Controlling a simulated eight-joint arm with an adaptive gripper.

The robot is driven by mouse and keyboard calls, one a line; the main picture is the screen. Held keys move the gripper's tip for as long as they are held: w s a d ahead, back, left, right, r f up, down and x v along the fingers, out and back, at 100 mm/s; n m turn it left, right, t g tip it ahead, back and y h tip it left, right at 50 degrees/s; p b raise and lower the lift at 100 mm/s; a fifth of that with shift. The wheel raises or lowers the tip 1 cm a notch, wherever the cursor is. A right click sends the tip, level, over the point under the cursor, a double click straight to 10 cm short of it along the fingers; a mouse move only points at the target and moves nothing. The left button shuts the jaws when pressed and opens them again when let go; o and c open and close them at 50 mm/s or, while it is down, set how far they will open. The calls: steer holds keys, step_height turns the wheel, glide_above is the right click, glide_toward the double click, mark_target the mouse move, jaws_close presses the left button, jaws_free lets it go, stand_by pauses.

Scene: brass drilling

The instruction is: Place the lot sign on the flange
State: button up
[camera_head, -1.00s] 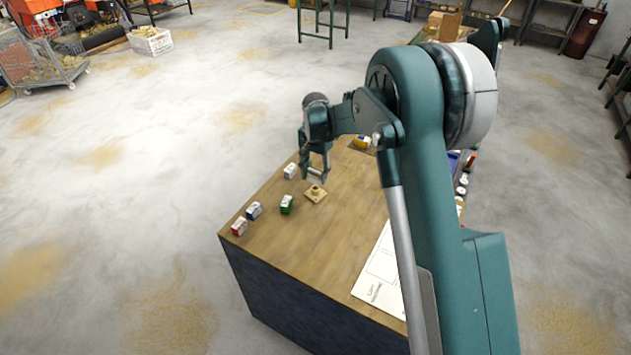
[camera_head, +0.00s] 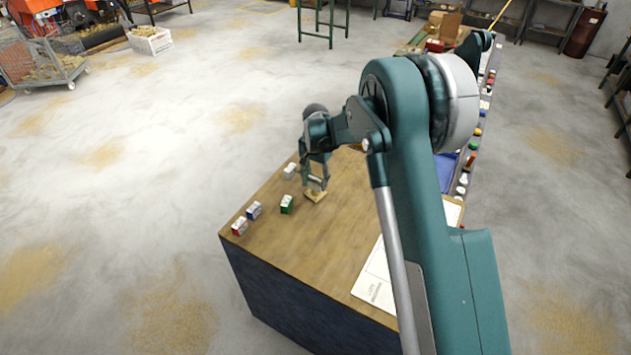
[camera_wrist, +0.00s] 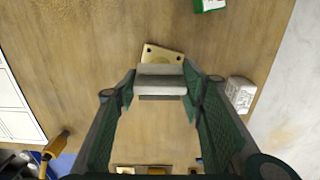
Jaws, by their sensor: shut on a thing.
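The lot sign (camera_wrist: 160,82) is a pale grey block held between the fingertips of my gripper (camera_wrist: 160,88) in the wrist view. The brass flange (camera_wrist: 163,53) is a square plate with holes, partly hidden behind the sign. In the head view my gripper (camera_head: 316,184) is over the flange (camera_head: 315,196), which rests on the wooden bench top. The sign (camera_head: 315,180) shows there as a small pale piece between the fingers. The sign's lower edge and the flange's centre are hidden, so I cannot tell whether they touch.
A white sheet (camera_head: 378,285) lies at the bench's right. The bench front is clear.

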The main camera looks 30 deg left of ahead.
steer(key=shift+f, duration=0.15)
steer(key=o, duration=0.9)
step_height(320, 180, up, 12)
steer(key=b, duration=0.1)
steer(key=shift+r, duration=0.2)
stand_by(0.8)
steer(key=shift+d, duration=0.1)
